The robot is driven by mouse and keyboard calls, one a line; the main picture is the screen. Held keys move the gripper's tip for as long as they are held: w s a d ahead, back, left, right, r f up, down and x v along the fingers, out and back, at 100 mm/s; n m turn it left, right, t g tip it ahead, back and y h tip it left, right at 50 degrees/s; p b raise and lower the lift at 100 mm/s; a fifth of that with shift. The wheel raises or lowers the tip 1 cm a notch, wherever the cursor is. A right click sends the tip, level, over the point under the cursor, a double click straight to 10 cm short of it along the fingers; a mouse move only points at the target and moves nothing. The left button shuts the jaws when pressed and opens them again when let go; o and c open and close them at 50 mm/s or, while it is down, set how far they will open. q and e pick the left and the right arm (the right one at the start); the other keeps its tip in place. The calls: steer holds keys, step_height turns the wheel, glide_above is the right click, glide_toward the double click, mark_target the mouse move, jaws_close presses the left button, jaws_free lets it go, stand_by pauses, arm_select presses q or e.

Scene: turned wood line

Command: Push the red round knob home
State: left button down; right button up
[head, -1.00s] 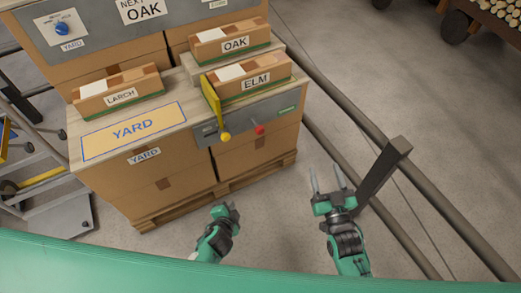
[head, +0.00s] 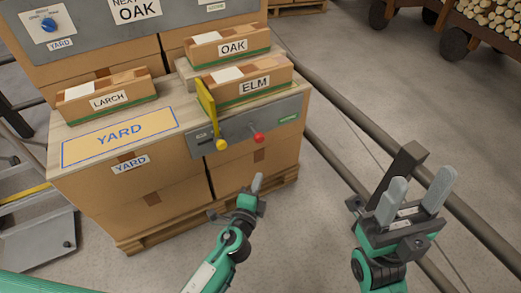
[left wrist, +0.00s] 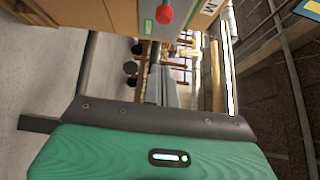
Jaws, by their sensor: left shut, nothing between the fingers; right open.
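The red round knob (head: 258,137) sticks out from the grey panel (head: 280,119) on the front of the box stack, right of a yellow ball-ended lever (head: 221,144). It also shows at the top of the left wrist view (left wrist: 165,14). My left gripper (head: 257,181) is shut and empty, below the knob in the head view and apart from it. Its closed fingers show in the left wrist view (left wrist: 160,85). My right gripper (head: 420,188) is open and empty, well to the right of the boxes, fingers up.
Boxes labelled LARCH (head: 109,98), OAK (head: 232,45) and ELM (head: 255,86) sit on top beside a YARD plate (head: 120,136). A dark post (head: 398,170) and long rails stand near my right gripper. A log cart (head: 485,30) stands at the back right.

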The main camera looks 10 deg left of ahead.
arm_select(q)
steer(key=shift+w, duration=0.1)
glide_toward(256, 141)
steer(key=w+d, duration=0.4)
steer(key=d, duration=0.2)
steer(key=shift+w+a+f+b, duration=0.1)
steer(key=shift+w+a+b, duration=0.1)
steer(key=shift+w+a, duration=0.5)
steer(key=shift+w+a+f+b, duration=0.15)
steer(key=shift+w+a, duration=0.35)
steer(key=shift+w, duration=0.35)
steer(key=w+a, duration=0.1)
steer(key=w, duration=0.1)
steer(key=shift+w+a, duration=0.4)
steer(key=shift+w+a+r, duration=0.1)
steer(key=shift+a, duration=0.05)
steer(key=s+a+p, duration=0.1)
steer(key=s+a, duration=0.1)
steer(key=s, duration=1.2)
steer(key=shift+a, duration=0.15)
